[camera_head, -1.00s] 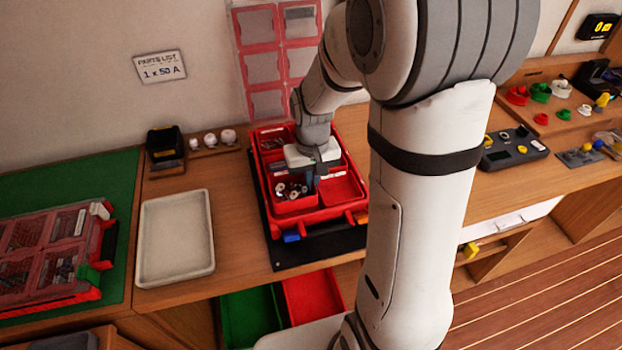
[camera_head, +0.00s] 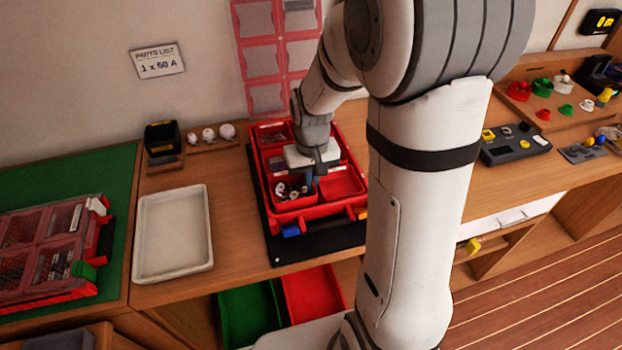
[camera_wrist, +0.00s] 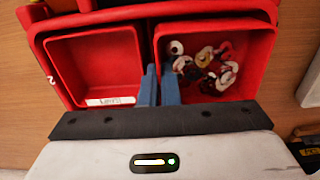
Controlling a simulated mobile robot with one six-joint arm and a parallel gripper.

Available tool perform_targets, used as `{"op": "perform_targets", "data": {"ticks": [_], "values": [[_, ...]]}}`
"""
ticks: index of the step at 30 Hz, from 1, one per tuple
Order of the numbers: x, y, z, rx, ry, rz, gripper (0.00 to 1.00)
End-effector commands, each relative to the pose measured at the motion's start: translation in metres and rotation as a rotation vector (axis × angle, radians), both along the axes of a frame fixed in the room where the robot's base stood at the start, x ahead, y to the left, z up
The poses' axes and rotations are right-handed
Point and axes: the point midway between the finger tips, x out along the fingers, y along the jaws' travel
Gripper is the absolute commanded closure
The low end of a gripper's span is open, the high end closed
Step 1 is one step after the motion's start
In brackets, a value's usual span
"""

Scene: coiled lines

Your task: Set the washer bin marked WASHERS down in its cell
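The washer bin (camera_head: 296,204) is a small red open bin holding several loose washers. It sits in the front left part of the red case (camera_head: 330,218), and appears level with the bin beside it. In the wrist view the washer bin (camera_wrist: 262,60) is on the right, its washers in plain sight. My gripper (camera_head: 311,184) is over the case. Its blue fingers (camera_wrist: 159,92) point down close together at the washer bin's left wall, with that wall between them. The fingertips and the bin's underside are hidden. I cannot read the WASHERS mark.
An empty red bin (camera_wrist: 95,65) with a white label stands directly left of the washer bin in the wrist view. The case lies on a black mat (camera_head: 320,248). A pale empty tray (camera_head: 172,270) stands to the left, with bare wood around it.

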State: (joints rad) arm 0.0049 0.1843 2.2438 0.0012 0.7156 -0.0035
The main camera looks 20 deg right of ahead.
Motion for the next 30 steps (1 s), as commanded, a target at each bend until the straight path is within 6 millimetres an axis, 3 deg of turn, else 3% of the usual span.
{"op": "perform_targets", "data": {"ticks": [30], "values": [[0.000,0.000,-0.019,0.000,0.000,0.001,1.00]]}}
